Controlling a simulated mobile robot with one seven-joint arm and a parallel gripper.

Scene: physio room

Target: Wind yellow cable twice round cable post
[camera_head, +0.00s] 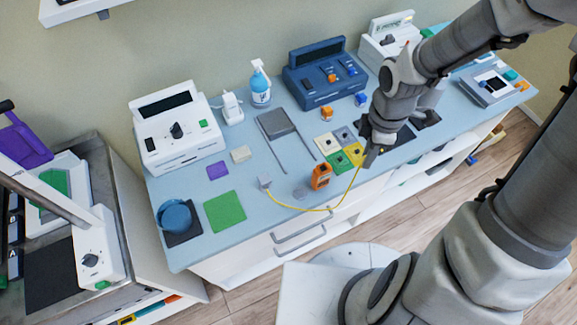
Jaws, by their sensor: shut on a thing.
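The yellow cable (318,210) leaves a small grey plug or block (265,182) on the blue counter. It sags along the counter's front edge, then rises to my gripper (371,155). My gripper is shut on the cable's far end, above the counter's front right; the fingertips are small and partly dark. A short grey round piece (300,193), perhaps the cable post, stands between the plug and an orange device. The cable passes on its front side, apart from it, with no turn visible round it.
The orange device (320,176) stands close to the cable. Coloured square pads (335,160) lie beside my gripper. A blue bowl (174,216) and green mat (225,211) are at left. White and dark blue machines (320,75) line the back. Drawer handles (300,237) project below the counter.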

